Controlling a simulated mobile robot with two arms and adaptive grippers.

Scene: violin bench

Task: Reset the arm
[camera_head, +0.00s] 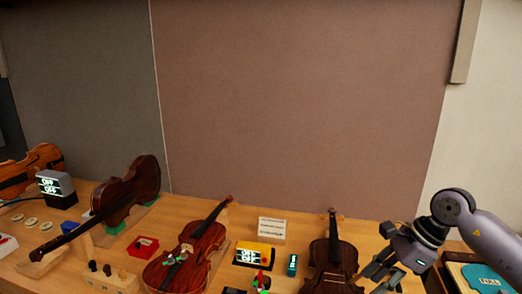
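My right arm comes in from the right edge. Its dark gripper (380,275) points down and left at the bottom right of the head view, beside the dark brown violin (334,255). Its fingers look spread apart, with nothing seen between them. I cannot tell whether the gripper touches the violin. My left arm and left gripper are not in view.
A reddish violin (190,258) lies at the bottom centre. A darker violin (130,192) rests on a green support at left. A teal book (485,280) lies at right.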

